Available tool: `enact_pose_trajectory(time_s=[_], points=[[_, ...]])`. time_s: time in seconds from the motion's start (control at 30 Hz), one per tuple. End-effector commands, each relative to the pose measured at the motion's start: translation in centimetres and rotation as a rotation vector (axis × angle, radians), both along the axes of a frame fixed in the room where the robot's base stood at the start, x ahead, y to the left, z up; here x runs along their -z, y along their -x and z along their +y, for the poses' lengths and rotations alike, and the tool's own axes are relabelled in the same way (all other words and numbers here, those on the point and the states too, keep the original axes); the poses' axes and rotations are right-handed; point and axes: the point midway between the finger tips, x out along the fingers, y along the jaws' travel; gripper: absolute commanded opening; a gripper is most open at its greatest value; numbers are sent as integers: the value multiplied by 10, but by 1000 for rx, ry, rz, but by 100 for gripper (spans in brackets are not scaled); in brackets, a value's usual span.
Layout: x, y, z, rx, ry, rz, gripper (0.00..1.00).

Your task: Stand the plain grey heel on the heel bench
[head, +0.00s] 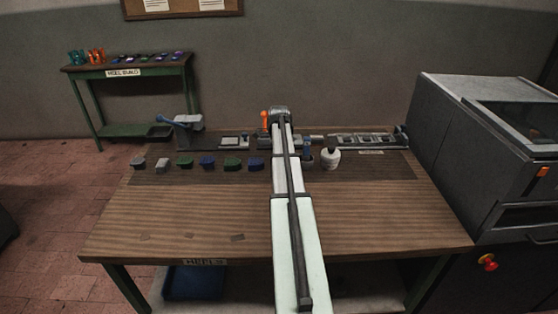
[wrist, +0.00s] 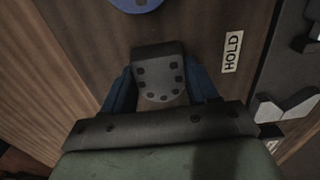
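In the wrist view a grey heel (wrist: 160,88) with dark dots on its face lies between the two blue fingers of my gripper (wrist: 160,90). The fingers are close along its sides; whether they press on it is not clear. In the head view my arm covers this spot, and the gripper hand (head: 280,112) shows only in part. Two grey heels, one darker (head: 138,161) and one lighter (head: 162,164), stand at the left end of the row. A green-legged bench (head: 160,66) with a hard-to-read sign starting "HEEL" stands at the back left.
Green and blue heels (head: 208,161) continue the row on the wooden table (head: 180,215). A rail with fixtures (head: 365,140) runs behind. A white pot (head: 331,158) stands right of my arm. A large machine (head: 480,150) fills the right. The table's front is mostly clear.

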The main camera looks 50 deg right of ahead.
Motion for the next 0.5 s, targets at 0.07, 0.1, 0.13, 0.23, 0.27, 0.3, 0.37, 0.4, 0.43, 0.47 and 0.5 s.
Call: enact_pose_trajectory(time_s=[0.07,0.1,0.13,0.23,0.27,0.3,0.37,0.4,0.43,0.47,0.5], points=[[0,0,0,0,0,0,67],[0,0,0,0,0,0,70],[0,0,0,0,0,0,73],[0,0,0,0,0,0,82],[0,0,0,0,0,0,82],[0,0,0,0,0,0,82],[0,0,0,0,0,0,82],[0,0,0,0,0,0,82],[0,0,0,0,0,0,82],[-1,0,0,0,0,0,82],[-2,0,0,0,0,0,82]])
